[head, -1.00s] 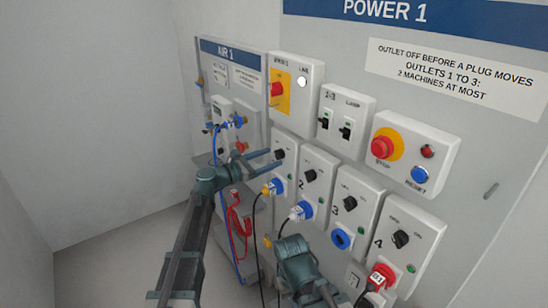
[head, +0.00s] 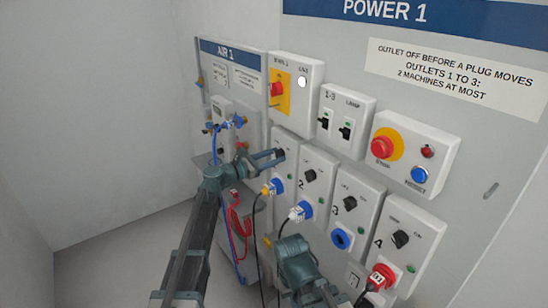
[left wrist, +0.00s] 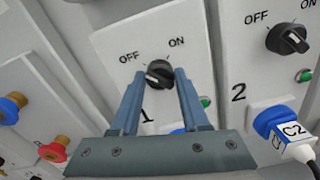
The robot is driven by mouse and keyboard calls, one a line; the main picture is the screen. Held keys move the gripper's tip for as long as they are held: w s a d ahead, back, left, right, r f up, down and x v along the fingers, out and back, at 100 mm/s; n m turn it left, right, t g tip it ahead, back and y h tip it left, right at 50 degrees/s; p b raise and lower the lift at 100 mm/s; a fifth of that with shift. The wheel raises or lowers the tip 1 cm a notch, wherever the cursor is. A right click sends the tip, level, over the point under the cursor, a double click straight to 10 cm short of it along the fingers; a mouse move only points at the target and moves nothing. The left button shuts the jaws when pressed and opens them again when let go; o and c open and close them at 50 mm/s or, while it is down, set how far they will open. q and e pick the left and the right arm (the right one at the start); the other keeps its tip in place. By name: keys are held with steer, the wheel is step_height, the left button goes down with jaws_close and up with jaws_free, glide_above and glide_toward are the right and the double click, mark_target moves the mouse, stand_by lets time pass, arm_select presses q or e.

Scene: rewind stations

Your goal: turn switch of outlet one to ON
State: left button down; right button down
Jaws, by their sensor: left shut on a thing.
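The outlet one panel (left wrist: 112,45) fills the middle of the left wrist view, with OFF at upper left, ON at upper right and a "1" below. Its black rotary switch (left wrist: 158,73) sits between the fingertips of my left gripper (left wrist: 159,80), which is shut on it. The switch's exact angle is hard to tell because the fingers cover its sides. A green lamp (left wrist: 206,101) sits right of it. In the head view my left gripper (head: 277,156) reaches the outlet one panel from the left and hides most of its switch. My right gripper's fingers do not show.
The outlet two switch (left wrist: 288,39) and the blue C2 plug (left wrist: 272,124) are close on the right. Outlets three and four (head: 400,239) lie further right. The red emergency stop (head: 381,147) is above. Air hoses and fittings (head: 237,121) are on the left. Cables hang below.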

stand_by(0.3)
arm_select(q)
steer(key=shift+m, duration=8.9)
steer(key=shift+c, duration=2.1)
jaws_free()
steer(key=v, duration=1.4)
